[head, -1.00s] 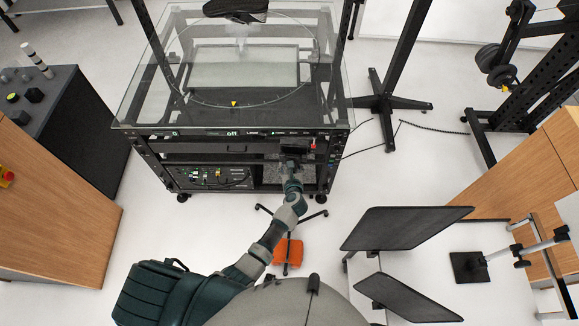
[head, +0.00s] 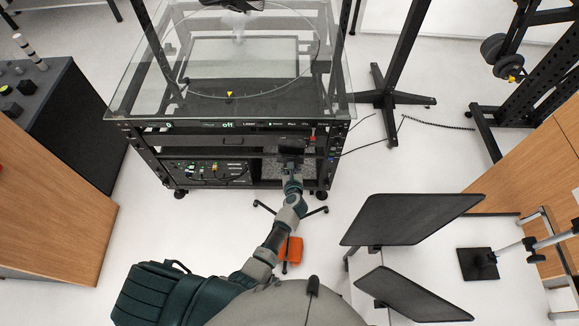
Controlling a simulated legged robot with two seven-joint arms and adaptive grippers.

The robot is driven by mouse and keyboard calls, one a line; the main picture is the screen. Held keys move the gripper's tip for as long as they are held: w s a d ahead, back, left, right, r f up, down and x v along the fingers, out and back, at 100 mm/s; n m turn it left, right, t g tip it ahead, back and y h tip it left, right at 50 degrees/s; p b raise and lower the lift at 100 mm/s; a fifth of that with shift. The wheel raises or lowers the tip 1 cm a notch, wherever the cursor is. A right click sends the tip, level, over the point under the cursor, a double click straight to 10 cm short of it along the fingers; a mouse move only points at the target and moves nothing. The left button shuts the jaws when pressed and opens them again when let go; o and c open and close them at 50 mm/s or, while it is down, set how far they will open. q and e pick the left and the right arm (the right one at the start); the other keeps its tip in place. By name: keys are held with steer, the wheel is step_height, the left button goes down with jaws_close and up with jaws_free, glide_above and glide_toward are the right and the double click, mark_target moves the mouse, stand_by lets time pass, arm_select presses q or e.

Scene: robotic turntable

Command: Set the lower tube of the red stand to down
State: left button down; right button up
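A stand with dark spread legs (head: 318,211) is on the floor in front of the turntable cart, and an orange-red part (head: 291,250) shows low beside my forearm. My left arm crosses in front of it, so its upright and lower tube are largely hidden. I cannot tell the tube's setting. My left gripper (head: 291,151) is dark and small against the cart's front, above the stand's legs in the picture. Whether its fingers are open or shut, or touch anything, is not clear. My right gripper is not in view.
The turntable cart (head: 230,126) with a glass top stands ahead; a small red part (head: 312,138) is at its front right. Two dark panels (head: 410,219) stand at the right. A wooden cabinet (head: 50,220) is at the left. The floor between is mostly clear.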

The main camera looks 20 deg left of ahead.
arm_select(q)
steer(key=shift+s+d+f, duration=0.4)
steer(key=shift+d+f, duration=0.15)
steer(key=shift+f, duration=0.05)
steer(key=c, duration=0.8)
jaws_free()
steer(key=shift+d, duration=0.1)
steer(key=shift+o, duration=0.9)
steer(key=shift+w, duration=0.1)
steer(key=shift+w+a+r, duration=0.1)
steer(key=shift+a, duration=0.4)
steer(key=shift+r, duration=0.1)
steer(key=v, duration=1.1)
steer(key=shift+s, duration=0.4)
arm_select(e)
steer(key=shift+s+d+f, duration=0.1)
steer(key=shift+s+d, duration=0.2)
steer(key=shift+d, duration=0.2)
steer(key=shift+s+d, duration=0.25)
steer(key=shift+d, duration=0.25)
